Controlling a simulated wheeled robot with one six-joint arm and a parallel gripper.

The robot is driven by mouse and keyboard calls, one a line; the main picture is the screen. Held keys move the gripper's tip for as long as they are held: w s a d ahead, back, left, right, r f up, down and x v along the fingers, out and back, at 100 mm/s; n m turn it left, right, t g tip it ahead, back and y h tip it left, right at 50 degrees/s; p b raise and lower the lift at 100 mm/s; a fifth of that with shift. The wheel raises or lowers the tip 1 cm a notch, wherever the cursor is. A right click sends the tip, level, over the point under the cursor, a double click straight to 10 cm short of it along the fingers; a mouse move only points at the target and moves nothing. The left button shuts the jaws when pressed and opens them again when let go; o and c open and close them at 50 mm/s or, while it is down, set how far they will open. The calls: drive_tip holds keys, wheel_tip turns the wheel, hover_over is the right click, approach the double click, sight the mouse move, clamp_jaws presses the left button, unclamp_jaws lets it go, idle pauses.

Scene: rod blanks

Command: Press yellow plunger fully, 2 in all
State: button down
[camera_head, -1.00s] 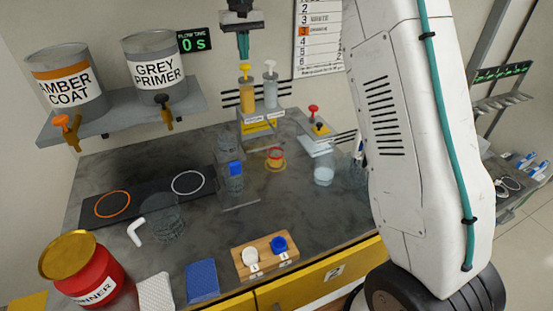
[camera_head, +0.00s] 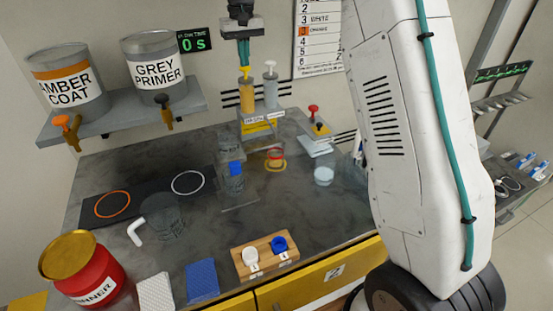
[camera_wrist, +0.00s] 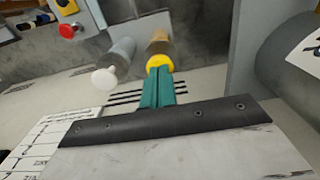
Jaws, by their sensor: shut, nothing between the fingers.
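The yellow plunger (camera_head: 245,71) tops an amber dispenser bottle (camera_head: 247,95) on a small stand at the back of the bench. In the wrist view the yellow plunger head (camera_wrist: 159,61) is just beyond my fingertips. My gripper (camera_head: 243,64) is shut and empty, pointing down right over the plunger. Its teal fingers also show in the wrist view (camera_wrist: 158,72). The fingertips look to be touching the plunger head or very close to it. A grey bottle with a white plunger (camera_head: 270,66) stands just right of it, and it also shows in the wrist view (camera_wrist: 105,78).
A red-and-yellow cup (camera_head: 275,158) sits in front of the stand. A shelf (camera_head: 190,103) with two paint cans is at the left.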

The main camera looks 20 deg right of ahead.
drive_tip(key=shift+f, duration=0.95)
drive_tip(key=shift+r, duration=1.9)
wheel_tip(320, 180, up, 6)
